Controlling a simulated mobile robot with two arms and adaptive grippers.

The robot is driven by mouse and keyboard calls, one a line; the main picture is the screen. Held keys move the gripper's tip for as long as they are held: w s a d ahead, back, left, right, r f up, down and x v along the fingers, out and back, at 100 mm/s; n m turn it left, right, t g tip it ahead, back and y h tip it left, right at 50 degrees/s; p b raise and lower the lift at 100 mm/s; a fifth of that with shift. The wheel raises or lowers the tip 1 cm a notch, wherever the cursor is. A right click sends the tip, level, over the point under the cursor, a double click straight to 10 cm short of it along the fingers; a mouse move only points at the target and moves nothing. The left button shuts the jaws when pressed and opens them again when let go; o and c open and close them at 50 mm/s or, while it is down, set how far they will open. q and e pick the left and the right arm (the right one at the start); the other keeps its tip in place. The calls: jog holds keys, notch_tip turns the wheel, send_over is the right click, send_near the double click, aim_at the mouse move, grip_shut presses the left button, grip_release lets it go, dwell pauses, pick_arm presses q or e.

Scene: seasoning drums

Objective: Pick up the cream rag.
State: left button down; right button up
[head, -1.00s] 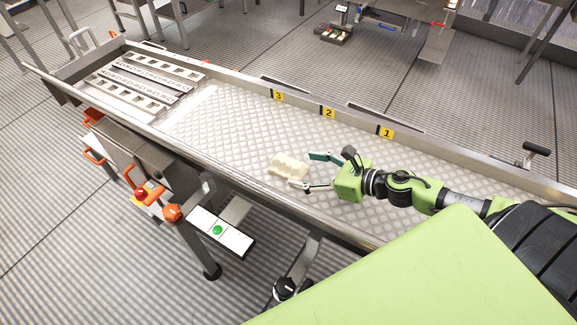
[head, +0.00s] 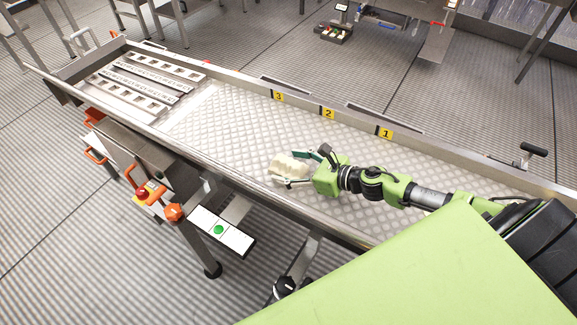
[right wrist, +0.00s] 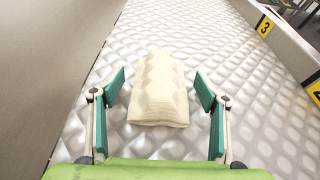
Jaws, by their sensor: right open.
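The cream rag (head: 288,166) is a crumpled, folded bundle lying on the dimpled metal conveyor tray (head: 230,130). In the right wrist view the rag (right wrist: 159,90) lies ahead of and between the two fingers. My right gripper (head: 294,167) is open around the rag's near end, one finger on each side. In the right wrist view, gaps show between the rag and both green fingertips of the right gripper (right wrist: 160,97). My left gripper is not in view.
Raised metal rails border the tray, with yellow markers 3 (head: 278,97), 2 (head: 327,113) and 1 (head: 386,133) along the far one. Slotted racks (head: 145,80) lie at its left end. A panel with a green button (head: 219,230) stands in front. The tray around the rag is clear.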

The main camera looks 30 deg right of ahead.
jog(key=c, duration=1.2)
jog(key=shift+r, duration=0.1)
